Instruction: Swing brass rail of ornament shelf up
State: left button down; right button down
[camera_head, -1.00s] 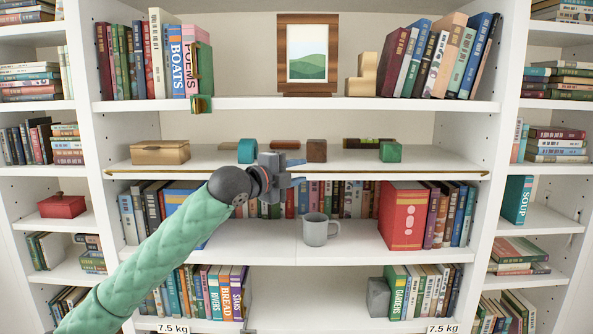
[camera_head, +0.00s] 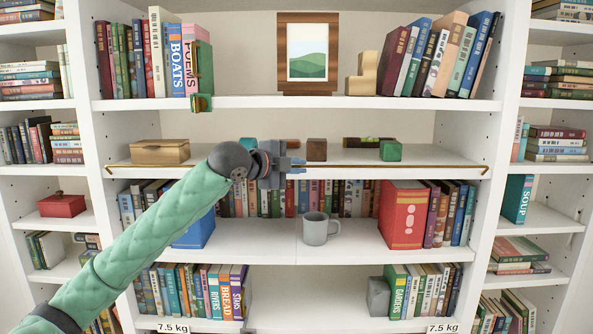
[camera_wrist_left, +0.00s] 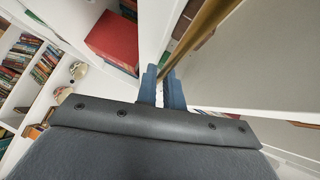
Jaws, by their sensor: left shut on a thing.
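The brass rail (camera_head: 400,167) runs along the front of the ornament shelf (camera_head: 440,158), the second shelf from the top. In the left wrist view the blue fingers (camera_wrist_left: 162,85) close around the brass rail (camera_wrist_left: 205,30), which runs away toward the top. My right gripper is not in view.
On the ornament shelf stand a wooden box (camera_head: 160,152), a brown block (camera_head: 317,150) and a green block (camera_head: 390,151). My arm hides part of the shelf's left half. A framed picture (camera_head: 307,52) stands above.

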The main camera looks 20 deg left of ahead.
pick_arm(q)
jog(key=shift+w+r+n+g, duration=0.1)
jog(key=shift+r+n+g, duration=0.1)
jog(key=shift+n+g, duration=0.15)
jog(key=c, duration=1.5)
grip_release()
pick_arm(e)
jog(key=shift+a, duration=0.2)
